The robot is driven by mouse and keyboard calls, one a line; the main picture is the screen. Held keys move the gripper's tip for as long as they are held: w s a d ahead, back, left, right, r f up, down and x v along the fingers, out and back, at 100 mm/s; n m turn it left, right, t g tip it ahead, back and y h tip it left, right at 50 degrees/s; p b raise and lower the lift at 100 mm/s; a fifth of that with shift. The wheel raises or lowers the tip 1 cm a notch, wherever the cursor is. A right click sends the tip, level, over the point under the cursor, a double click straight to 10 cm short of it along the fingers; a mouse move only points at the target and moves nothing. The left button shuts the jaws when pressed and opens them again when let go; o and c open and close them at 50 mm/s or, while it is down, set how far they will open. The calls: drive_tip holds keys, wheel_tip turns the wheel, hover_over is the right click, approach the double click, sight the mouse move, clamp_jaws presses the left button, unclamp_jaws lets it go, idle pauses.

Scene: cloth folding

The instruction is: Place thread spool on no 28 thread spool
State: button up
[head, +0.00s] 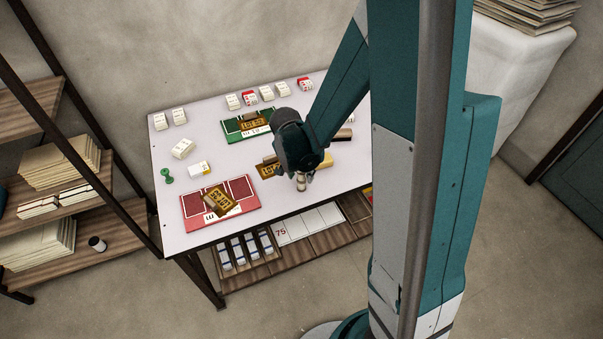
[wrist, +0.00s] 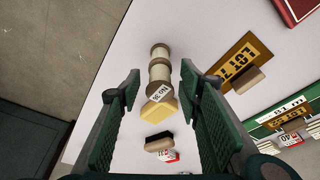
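Two cream thread spools with brown rims line up end to end in the wrist view, an outer spool (wrist: 160,51) and an inner spool (wrist: 160,73). A white tag with a "No" number (wrist: 158,93) sits against the inner one; its digits are not sharp. In the head view the spools (head: 301,183) show as a small column near the table's front edge, just below my gripper (head: 301,172). In the wrist view my gripper (wrist: 160,74) is open, with one finger on each side of the spools and a visible gap at both sides.
A yellow block (wrist: 160,111) and a dark brush-like block (wrist: 159,141) lie close to the spools. A brass lot plate (wrist: 237,62) lies beside them. A red card (head: 222,200), a green card (head: 247,123) and a green spool-like piece (head: 167,175) are on the white table (head: 200,152).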

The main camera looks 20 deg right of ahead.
drive_tip(key=shift+r, duration=0.2)
drive_tip(key=p+v, duration=0.3)
drive_tip(key=v, duration=0.9)
idle(0.4)
idle(0.4)
drive_tip(key=s+a+r+n+t+y, duration=0.1)
drive_tip(key=s+a+r+n+t, duration=0.1)
drive_tip(key=s+r+n, duration=0.3)
drive_tip(key=s+a+r+n+t+y, duration=0.1)
drive_tip(key=s+r+n, duration=0.5)
drive_tip(key=s+r, duration=0.6)
drive_tip(key=shift+s+a+r+t+y, duration=0.15)
drive_tip(key=shift+a+r+t+y, duration=0.15)
drive_tip(key=shift+a+r+t, duration=0.65)
